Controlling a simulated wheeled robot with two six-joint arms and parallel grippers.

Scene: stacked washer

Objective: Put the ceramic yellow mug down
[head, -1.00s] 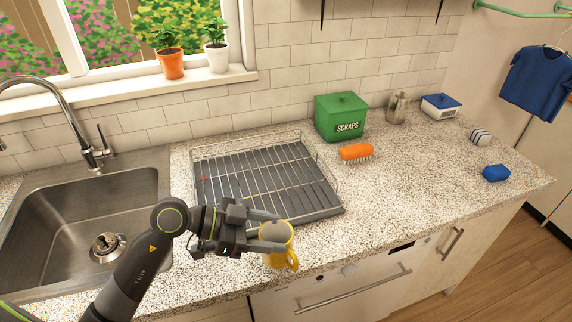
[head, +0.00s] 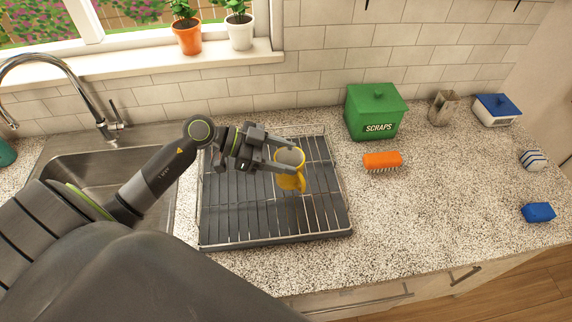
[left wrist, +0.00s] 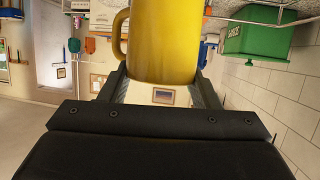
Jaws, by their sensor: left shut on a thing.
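The yellow mug (head: 291,180) is held between the fingers of my left gripper (head: 283,158), over the right part of the dish rack (head: 240,238) in the head view. The mug's handle points toward the front, and I cannot tell how high it is above the rack. In the left wrist view the mug (left wrist: 165,42) fills the space between the two fingers (left wrist: 163,85), its handle on the left. My right gripper is not in view.
The rack holds nothing else that shows. A sink (head: 100,185) lies left of it. A green scraps bin (head: 374,114) and an orange brush (head: 382,160) stand to its right. A blue sponge (head: 538,212) lies far right.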

